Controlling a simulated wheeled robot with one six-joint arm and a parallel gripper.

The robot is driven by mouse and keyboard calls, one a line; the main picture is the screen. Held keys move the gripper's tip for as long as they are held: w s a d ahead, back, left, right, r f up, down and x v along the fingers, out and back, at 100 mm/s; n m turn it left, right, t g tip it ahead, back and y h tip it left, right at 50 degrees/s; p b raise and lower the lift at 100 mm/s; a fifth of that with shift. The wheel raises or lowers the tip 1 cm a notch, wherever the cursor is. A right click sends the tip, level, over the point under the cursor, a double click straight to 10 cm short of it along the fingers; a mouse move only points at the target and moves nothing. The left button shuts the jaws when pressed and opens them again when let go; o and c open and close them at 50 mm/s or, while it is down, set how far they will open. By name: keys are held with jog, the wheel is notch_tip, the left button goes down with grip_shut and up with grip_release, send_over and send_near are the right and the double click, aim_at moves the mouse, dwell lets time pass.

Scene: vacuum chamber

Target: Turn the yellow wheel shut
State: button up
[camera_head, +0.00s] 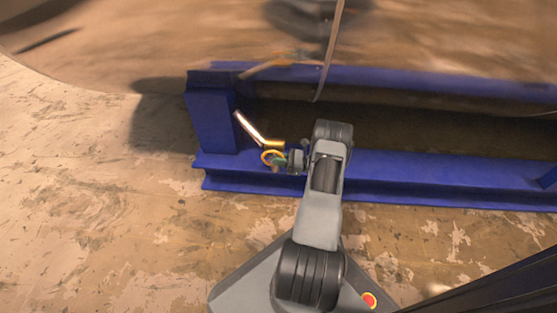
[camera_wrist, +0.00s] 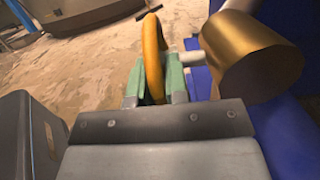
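The yellow wheel (camera_wrist: 152,52) stands edge-on in the wrist view, ahead of my gripper (camera_wrist: 153,88). My gripper's green-padded fingers lie on either side of its rim, close against it, and look closed on it. A short pale stem (camera_wrist: 192,60) runs from the wheel toward a brass cylinder (camera_wrist: 248,55) on the right. In the head view the wheel (camera_head: 271,157) shows as a small yellow ring at the left of my gripper (camera_head: 281,162), beside the blue frame. The lower part of the wheel is hidden behind my gripper.
A blue steel frame (camera_head: 400,177) runs along the far side of my arm, with an upright post (camera_head: 211,118) at its left. A pale pipe with a brass end (camera_head: 252,130) slants above the wheel. The stained floor (camera_head: 80,210) at the left is clear.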

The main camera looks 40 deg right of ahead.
jog(key=o, duration=0.4)
jog(key=p+v, duration=0.2)
jog(key=v, duration=1.2)
jog(key=shift+w+a+f, duration=0.1)
